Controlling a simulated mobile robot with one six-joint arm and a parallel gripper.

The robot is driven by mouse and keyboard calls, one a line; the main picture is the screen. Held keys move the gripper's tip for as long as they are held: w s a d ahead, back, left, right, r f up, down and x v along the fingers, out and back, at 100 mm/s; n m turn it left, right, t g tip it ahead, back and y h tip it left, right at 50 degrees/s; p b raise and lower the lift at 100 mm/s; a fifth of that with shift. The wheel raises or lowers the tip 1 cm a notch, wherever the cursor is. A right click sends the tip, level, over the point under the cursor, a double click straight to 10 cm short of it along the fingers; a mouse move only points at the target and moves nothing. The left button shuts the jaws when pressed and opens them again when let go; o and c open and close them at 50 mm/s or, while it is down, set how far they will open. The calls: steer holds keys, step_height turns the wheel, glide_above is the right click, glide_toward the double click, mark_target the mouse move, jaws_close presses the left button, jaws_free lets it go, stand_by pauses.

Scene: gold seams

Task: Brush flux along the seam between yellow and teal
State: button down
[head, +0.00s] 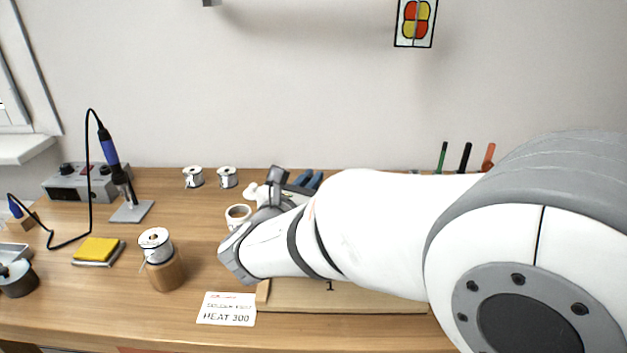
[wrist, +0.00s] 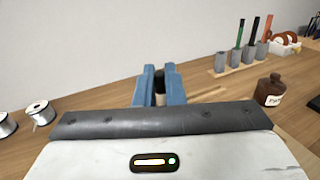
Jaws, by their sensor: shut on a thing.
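My gripper (wrist: 158,72) has two blue fingers and is shut on a small dark-topped, pale thing (wrist: 159,90). Only a short part of it shows between the fingers, so I cannot tell for sure whether it is the flux brush. In the head view my gripper (head: 307,179) is partly hidden behind my arm, over the back of the bench. A brown jar (wrist: 269,90) with a partly readable label stands right of the gripper in the wrist view. A wooden board (head: 340,294) lies below my arm. The yellow and teal pieces and their seam are not visible.
A tool rack (wrist: 236,62) with green, black and orange handles stands back right. A soldering iron (head: 112,160) stands at left. A solder spool on a wooden post (head: 165,271), a yellow sponge (head: 97,249) and a HEAT 300 card (head: 227,308) lie in front.

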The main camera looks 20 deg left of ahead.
steer(key=shift+w+a, duration=0.15)
steer(key=shift+w, duration=0.35)
steer(key=shift+r+p, duration=2.35)
steer(key=shift+r, duration=0.65)
steer(key=shift+f, duration=0.1)
steer(key=shift+s+d+f+b, duration=0.15)
steer(key=shift+s+f+b, duration=0.2)
steer(key=shift+s, duration=0.2)
steer(key=shift+s+d+f+b, duration=0.1)
steer(key=shift+s+f+b, duration=0.2)
steer(key=shift+s, duration=0.25)
